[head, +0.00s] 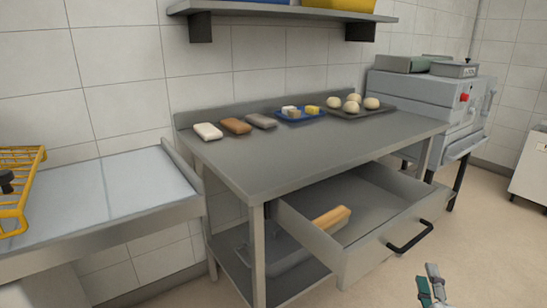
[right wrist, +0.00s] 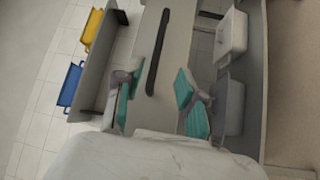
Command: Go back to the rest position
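My right gripper (head: 430,276) shows at the bottom right of the head view, over the floor in front of the open drawer (head: 385,245). In the right wrist view its two teal-padded fingers (right wrist: 154,88) stand apart with nothing between them. A dark handle (right wrist: 158,50) lies beyond them in that view. My left gripper is not in the head view.
The drawer with its black handle (head: 410,238) sticks out from the steel table (head: 330,152) and holds a tan, block-like object (head: 331,217). Dough balls on a tray (head: 383,110) stand on the table. A yellow rack (head: 20,160) is at left; floor is clear at bottom right.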

